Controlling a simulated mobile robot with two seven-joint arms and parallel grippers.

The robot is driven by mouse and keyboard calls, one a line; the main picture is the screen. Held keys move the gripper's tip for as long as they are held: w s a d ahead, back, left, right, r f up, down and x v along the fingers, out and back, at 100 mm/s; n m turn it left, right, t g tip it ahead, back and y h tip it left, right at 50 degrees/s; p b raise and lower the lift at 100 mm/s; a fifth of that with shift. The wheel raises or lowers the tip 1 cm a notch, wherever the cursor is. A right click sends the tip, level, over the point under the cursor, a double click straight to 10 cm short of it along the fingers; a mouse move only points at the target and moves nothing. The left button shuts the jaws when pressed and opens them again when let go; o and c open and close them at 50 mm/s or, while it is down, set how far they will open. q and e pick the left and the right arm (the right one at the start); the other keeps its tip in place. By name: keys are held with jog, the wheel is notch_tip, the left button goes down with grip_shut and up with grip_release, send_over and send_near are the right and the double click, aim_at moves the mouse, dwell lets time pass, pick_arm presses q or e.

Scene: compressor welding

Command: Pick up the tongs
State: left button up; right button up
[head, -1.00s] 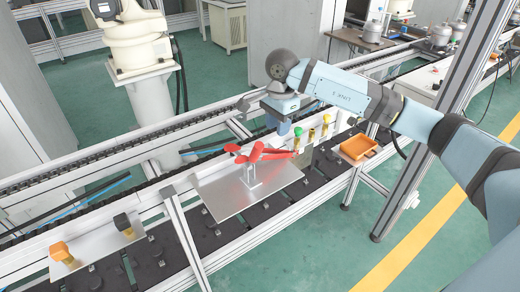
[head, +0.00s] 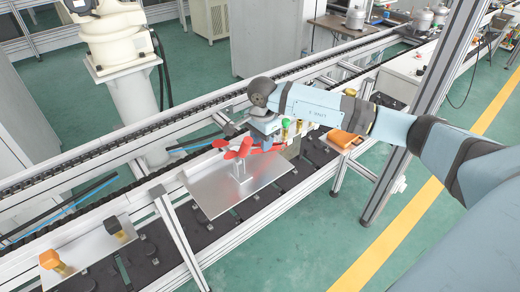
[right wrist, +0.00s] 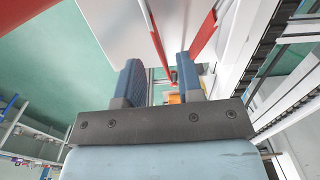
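The red-handled tongs (head: 238,151) rest on a small upright stand on a flat silver plate. My right gripper (head: 267,145) is at the right end of the tongs, close above the handles, and its arm hides part of that area. In the right wrist view, its two blue fingers (right wrist: 158,75) are apart. The red handles of the tongs (right wrist: 204,36) show just past the fingertips, one in line with the gap and one by the right finger. I cannot tell whether they touch. My left gripper is not in view.
The silver plate (head: 215,196) lies on the conveyor frame. Coloured-top pieces, one green (head: 285,123), stand close behind my right gripper. An orange-topped block (head: 50,260) and a black-topped block (head: 114,226) are at lower left.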

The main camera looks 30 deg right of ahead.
notch_tip(320, 180, down, 4)
jog(key=shift+r, duration=0.1)
grip_shut()
